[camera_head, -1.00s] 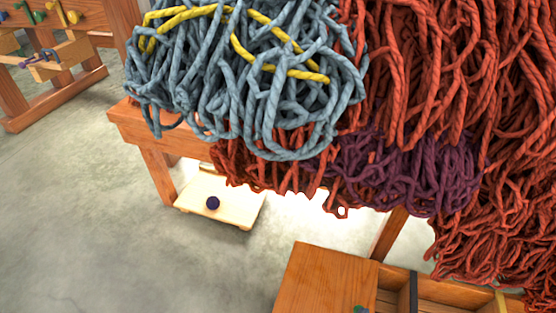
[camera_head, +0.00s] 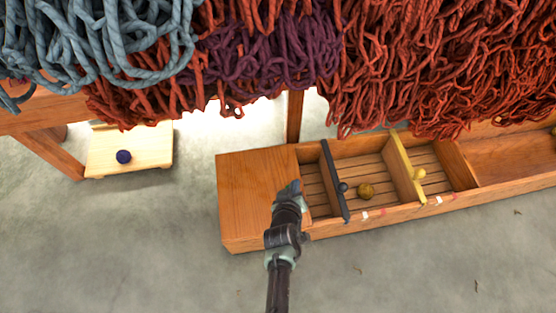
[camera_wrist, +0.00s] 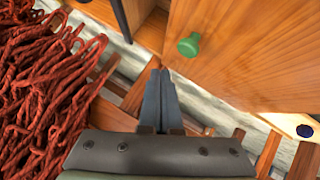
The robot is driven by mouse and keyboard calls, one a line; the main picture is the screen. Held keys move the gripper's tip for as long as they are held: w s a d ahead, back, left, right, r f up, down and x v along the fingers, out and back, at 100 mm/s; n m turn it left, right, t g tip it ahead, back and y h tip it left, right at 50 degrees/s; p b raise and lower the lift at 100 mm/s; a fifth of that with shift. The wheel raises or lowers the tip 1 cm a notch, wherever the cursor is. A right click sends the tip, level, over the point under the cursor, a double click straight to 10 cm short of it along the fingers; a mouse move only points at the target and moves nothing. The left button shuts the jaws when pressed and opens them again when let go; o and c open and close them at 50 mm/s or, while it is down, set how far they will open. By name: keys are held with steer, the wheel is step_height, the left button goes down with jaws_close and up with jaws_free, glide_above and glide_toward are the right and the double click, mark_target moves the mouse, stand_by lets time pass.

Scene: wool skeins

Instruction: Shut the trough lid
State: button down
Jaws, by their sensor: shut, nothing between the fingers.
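The wooden trough (camera_head: 385,218) lies along the floor below the hanging wool, its middle open from above. A flat wooden panel that looks like its lid (camera_head: 250,185) covers the left end. In the wrist view the panel (camera_wrist: 255,50) carries a green knob (camera_wrist: 189,45), which my arm seems to hide in the head view. My gripper (camera_head: 291,186) is shut and empty, over the panel's right edge. In the wrist view the fingertips (camera_wrist: 159,72) appear close below the knob, apart from it in the picture; their height above the panel is unclear.
A pale board with a navy knob (camera_head: 124,157) is at left.

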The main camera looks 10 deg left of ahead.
steer(key=s+d+r+p, duration=0.2)
steer(key=s+r+p, duration=0.4)
steer(key=s+r, duration=0.1)
steer(key=shift+s, duration=0.1)
